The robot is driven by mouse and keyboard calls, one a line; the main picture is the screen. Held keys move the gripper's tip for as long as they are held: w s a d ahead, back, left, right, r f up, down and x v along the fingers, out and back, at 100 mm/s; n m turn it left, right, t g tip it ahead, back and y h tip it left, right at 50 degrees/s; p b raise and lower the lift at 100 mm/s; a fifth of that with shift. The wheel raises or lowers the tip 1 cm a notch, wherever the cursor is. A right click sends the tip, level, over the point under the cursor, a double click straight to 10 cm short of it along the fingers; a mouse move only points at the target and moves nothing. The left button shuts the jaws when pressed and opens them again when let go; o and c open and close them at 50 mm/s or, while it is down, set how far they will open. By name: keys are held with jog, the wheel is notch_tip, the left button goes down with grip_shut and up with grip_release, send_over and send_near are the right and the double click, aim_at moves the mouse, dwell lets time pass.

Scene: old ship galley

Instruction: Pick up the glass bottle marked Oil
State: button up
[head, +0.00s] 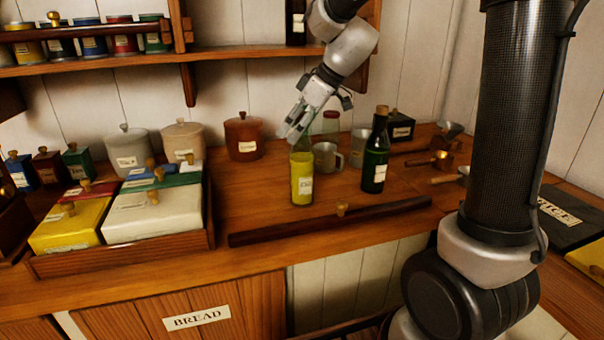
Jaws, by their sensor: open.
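A clear glass bottle of yellow liquid (302,178) stands upright on the wooden counter. It has a pale label on its front, too small to read for sure. My gripper (292,136) is open at the top of this bottle, reaching down from above. The fingers overlap the bottle's neck in the picture and hide its top. I cannot tell whether they touch it. A dark green bottle (375,158) with a cork and a white label stands upright to the right, apart from my gripper.
A metal mug (326,157) and a red-lidded jar (331,125) stand close behind the yellow bottle. A dark wooden strip (330,221) lies in front. A tray (120,258) of lidded boxes is at left. Canisters (244,137) stand behind. A shelf (95,66) runs above.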

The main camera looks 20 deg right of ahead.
jog(key=shift+a+f, duration=0.1)
jog(key=shift+f, duration=0.15)
grip_shut()
jog(key=shift+w+r, duration=0.1)
dwell(0.3)
